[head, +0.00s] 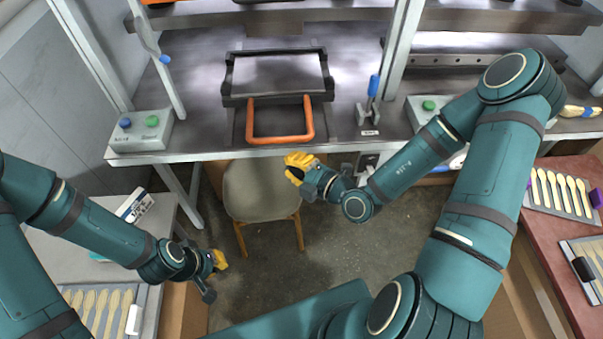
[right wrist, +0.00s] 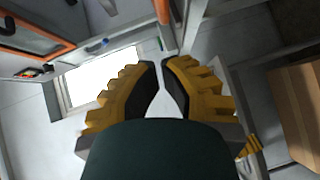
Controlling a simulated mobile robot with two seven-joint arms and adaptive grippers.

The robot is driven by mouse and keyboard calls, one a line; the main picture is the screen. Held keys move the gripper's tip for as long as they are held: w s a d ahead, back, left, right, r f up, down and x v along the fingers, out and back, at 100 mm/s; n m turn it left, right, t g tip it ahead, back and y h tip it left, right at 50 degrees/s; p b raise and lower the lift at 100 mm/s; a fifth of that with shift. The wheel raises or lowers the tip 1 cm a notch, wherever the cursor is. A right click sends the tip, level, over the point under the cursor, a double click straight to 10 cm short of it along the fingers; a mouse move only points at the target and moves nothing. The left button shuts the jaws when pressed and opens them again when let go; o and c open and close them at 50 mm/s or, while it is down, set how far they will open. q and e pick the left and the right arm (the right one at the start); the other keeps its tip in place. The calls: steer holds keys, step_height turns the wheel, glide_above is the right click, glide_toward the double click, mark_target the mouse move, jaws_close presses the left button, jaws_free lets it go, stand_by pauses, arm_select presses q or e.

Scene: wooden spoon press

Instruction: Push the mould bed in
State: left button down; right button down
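The mould bed (head: 240,127) is a dark slide at the front of the press table, with an orange U-shaped handle (head: 280,139) at the table's front edge. Behind it lies a dark frame with a shiny grey plate (head: 278,74). My right gripper (head: 297,167) is in front of and below the handle, apart from it.
A control box (head: 142,130) with blue and green buttons stands left of the bed. A blue-handled clamp (head: 371,105) and another green-button box (head: 428,107) stand to the right. A chair (head: 262,189) is below the table edge. Wooden spoons (head: 560,192) lie at the right.

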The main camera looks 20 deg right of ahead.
mark_target(278, 92)
steer(key=shift+w+a+f+b, duration=0.25)
steer(key=shift+w+a, duration=0.05)
steer(key=shift+w, duration=1.15)
steer(key=shift+w+a+f+b, duration=0.2)
steer(key=shift+w+a+f, duration=0.1)
steer(key=shift+w, duration=1.1)
steer(key=shift+w+a+f+b, duration=0.25)
steer(key=shift+w+a, duration=0.05)
steer(key=shift+w, duration=1.15)
steer(key=w, duration=0.1)
steer(key=w+d+p, duration=0.1)
steer(key=w, duration=0.1)
steer(key=w+p, duration=0.1)
steer(key=shift+w+d+r, duration=0.2)
steer(key=shift+w+r, duration=0.1)
steer(key=w+d, duration=0.1)
steer(key=w, duration=0.2)
steer(key=w+d, duration=0.1)
steer(key=w, duration=0.5)
steer(key=shift+w+d+f+p, duration=0.25)
steer(key=shift+w+d+p, duration=0.05)
steer(key=shift+w+d, duration=0.1)
steer(key=shift+s, duration=0.1)
